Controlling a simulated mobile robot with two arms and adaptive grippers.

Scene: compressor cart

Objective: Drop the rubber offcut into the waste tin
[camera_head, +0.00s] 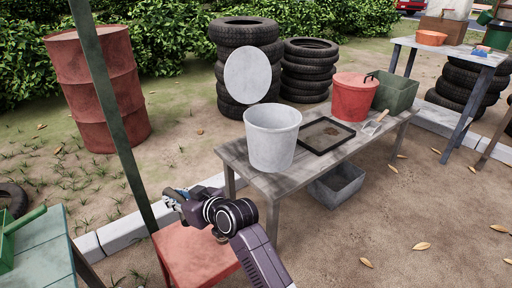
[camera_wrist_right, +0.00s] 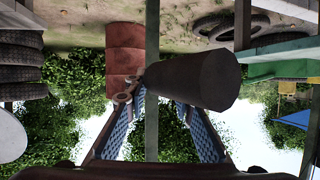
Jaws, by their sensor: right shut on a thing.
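My right gripper (camera_head: 173,197) is left of and below the pale metal bucket, away from it, above a red stool top. In the right wrist view its blue-padded fingers (camera_wrist_right: 163,105) are shut on a dark, roughly cylindrical piece (camera_wrist_right: 205,80), seemingly the rubber offcut. A small ring-like part shows beside one fingertip. The pale bucket (camera_head: 271,140) stands upright and open on the wooden table; a round pale lid (camera_head: 247,75) stands upright behind it. A red lidded tin (camera_head: 352,100) stands farther along the table. I cannot tell which is the waste tin. My left gripper is not in view.
The wooden table (camera_head: 262,180) also bears a black-rimmed tray (camera_head: 325,151), a scoop (camera_head: 373,126) and a green crate (camera_head: 395,91). A dark post (camera_head: 125,150) rises left of my gripper. The red stool (camera_head: 197,262) is below it. A grey bin (camera_head: 338,190) lies under the table.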

